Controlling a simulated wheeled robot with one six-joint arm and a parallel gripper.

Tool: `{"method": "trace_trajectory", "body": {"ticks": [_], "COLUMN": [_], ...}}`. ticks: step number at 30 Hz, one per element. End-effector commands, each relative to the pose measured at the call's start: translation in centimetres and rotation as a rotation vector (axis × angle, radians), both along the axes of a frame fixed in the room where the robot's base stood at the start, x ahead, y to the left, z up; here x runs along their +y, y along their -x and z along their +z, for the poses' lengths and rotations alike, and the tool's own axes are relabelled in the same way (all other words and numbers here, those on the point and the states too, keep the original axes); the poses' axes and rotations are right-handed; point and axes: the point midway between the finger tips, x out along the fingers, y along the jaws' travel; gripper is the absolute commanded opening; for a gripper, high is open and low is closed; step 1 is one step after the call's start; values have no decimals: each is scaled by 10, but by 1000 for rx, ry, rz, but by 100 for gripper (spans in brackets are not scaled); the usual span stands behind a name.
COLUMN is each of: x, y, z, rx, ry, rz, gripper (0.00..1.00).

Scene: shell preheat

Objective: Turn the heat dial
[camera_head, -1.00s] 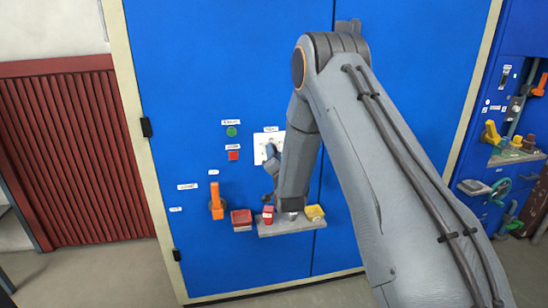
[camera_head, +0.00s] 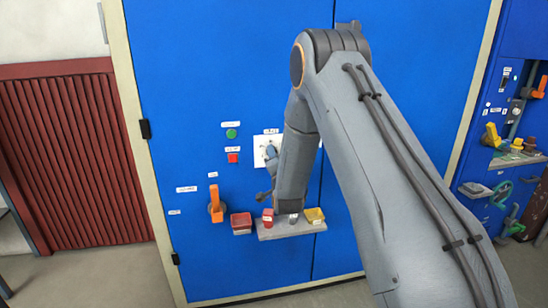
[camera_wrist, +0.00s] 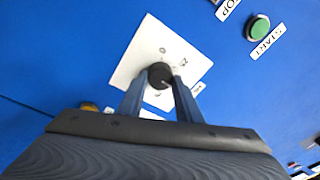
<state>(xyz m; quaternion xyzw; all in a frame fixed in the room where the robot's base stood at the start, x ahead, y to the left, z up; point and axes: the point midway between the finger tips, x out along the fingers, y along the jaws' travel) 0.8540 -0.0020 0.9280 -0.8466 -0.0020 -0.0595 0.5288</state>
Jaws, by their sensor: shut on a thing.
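The heat dial (camera_wrist: 160,76) is a round black knob on a square white plate (camera_wrist: 142,52) with small marks, in the wrist view. The plate also shows on the blue cabinet front in the head view (camera_head: 259,158), partly hidden by my arm. My gripper (camera_wrist: 160,84) has its two blue-grey fingers on either side of the dial, shut on it. In the head view only part of my gripper (camera_head: 271,155) shows, at the plate, and the dial is hidden.
A green START button (camera_wrist: 258,27) and a red button (camera_head: 233,157) sit left of the plate in the head view. Below are an orange handle (camera_head: 215,205), a red bin (camera_head: 241,221) and a grey shelf (camera_head: 283,230) with a red item and a yellow bin (camera_head: 315,215).

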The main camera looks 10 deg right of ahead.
Motion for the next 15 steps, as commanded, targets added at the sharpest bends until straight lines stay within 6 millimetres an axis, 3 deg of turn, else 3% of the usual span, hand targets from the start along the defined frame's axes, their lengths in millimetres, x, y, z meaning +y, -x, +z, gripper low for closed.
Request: {"method": "trace_trajectory", "body": {"ticks": [1, 4, 15], "x": [0, 0, 0], "y": [0, 0, 4], "z": [-1, -1, -1], "rx": [2, 1, 1], "ry": [0, 0, 1], "rz": [0, 0, 0], "gripper": [33, 50, 50]}}
